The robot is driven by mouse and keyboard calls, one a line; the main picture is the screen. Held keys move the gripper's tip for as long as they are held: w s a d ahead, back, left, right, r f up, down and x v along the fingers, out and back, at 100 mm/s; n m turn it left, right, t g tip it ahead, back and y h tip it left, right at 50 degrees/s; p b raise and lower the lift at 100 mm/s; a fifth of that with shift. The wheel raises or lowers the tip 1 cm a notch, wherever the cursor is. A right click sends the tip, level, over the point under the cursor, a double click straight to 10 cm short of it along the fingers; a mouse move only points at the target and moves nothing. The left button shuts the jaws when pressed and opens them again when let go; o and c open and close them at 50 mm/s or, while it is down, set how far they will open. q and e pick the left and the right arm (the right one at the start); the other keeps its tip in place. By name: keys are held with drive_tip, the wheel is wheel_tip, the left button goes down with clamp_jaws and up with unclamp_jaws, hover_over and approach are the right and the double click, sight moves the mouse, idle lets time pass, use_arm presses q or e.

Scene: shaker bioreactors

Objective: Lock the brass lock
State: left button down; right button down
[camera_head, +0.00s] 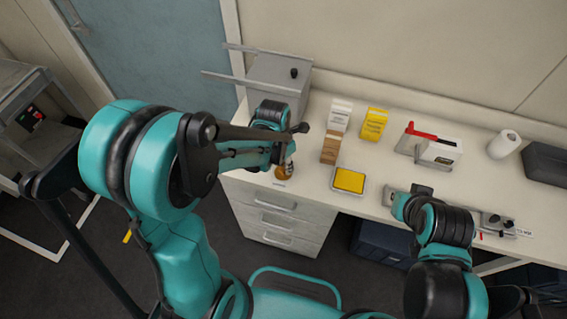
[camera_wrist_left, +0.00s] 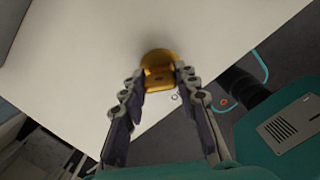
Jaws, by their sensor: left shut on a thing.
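The brass lock (camera_wrist_left: 158,70) shows in the left wrist view as a rounded golden body at the fingertips, against the pale bench top. In the head view it is a small amber-brown shape (camera_head: 284,171) near the front left corner of the bench. My left gripper (camera_wrist_left: 161,76) is shut on the lock, with one finger on each side of it. Its shackle and keyhole cannot be made out. My right arm reaches over the bench at the right in the head view; its fingers cannot be made out clearly.
A yellow-topped tray (camera_head: 349,180), a brown box (camera_head: 330,147), a yellow box (camera_head: 374,124) and a white box (camera_head: 339,115) stand right of the lock. A grey metal box (camera_head: 280,75) is behind. Drawers (camera_head: 277,220) are below the bench's front edge.

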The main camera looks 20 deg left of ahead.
use_arm(q)
drive_tip(key=n, duration=0.2)
drive_tip(key=shift+n, duration=0.3)
drive_tip(key=c, duration=1.1)
unclamp_jaws()
drive_tip(key=shift+o, duration=0.2)
wheel_tip(320, 180, up, 12)
drive_tip(key=s, duration=0.1)
drive_tip(key=s+a+f+m+t+b, duration=0.1)
drive_tip(key=s+a+m+t+b, duration=0.1)
drive_tip(key=m, duration=1.3)
drive_tip(key=s+a+f+m+t+b, duration=0.2)
drive_tip(key=s+m, duration=0.5)
drive_tip(key=m, duration=0.9)
drive_tip(key=shift+a+f+t+y+b, duration=0.15)
drive_tip(key=shift+a+t+y+b, duration=0.35)
drive_tip(key=shift+t, duration=0.4)
drive_tip(key=shift+s+d+m, duration=0.15)
drive_tip(key=shift+m, duration=0.35)
drive_tip(key=c, duration=0.5)
